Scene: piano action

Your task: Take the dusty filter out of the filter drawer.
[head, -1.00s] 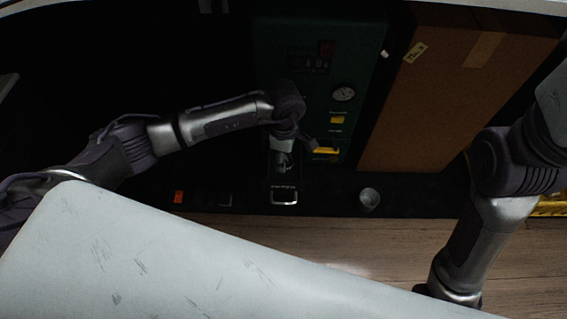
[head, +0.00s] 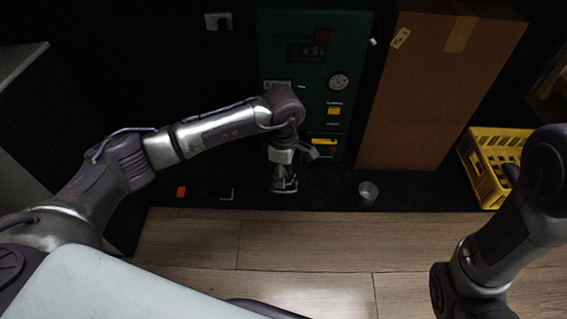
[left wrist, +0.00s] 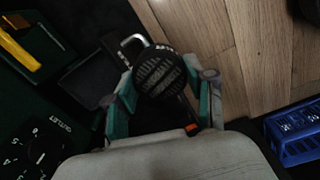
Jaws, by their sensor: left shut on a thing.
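The machine (head: 283,60) is a dark green cabinet with a gauge and yellow parts. Its filter drawer, with a metal loop handle (head: 286,190), is pulled out low at the front. In the left wrist view the drawer (left wrist: 92,82) is a dark open box that looks empty where visible. My left gripper (head: 284,178) is over the drawer's front end, pointing down. In the left wrist view its teal fingers (left wrist: 160,82) are shut on a round black ribbed piece, which looks like the dusty filter (left wrist: 158,72). It partly overlaps the handle in the picture. My right gripper is out of view.
A clear cup (head: 368,193) stands on the dark mat right of the drawer. A tall brown box (head: 430,95) stands beside the machine, with a yellow crate (head: 485,170) further right. A small orange-red item (head: 181,192) lies left. The wooden floor (head: 200,232) in front is clear.

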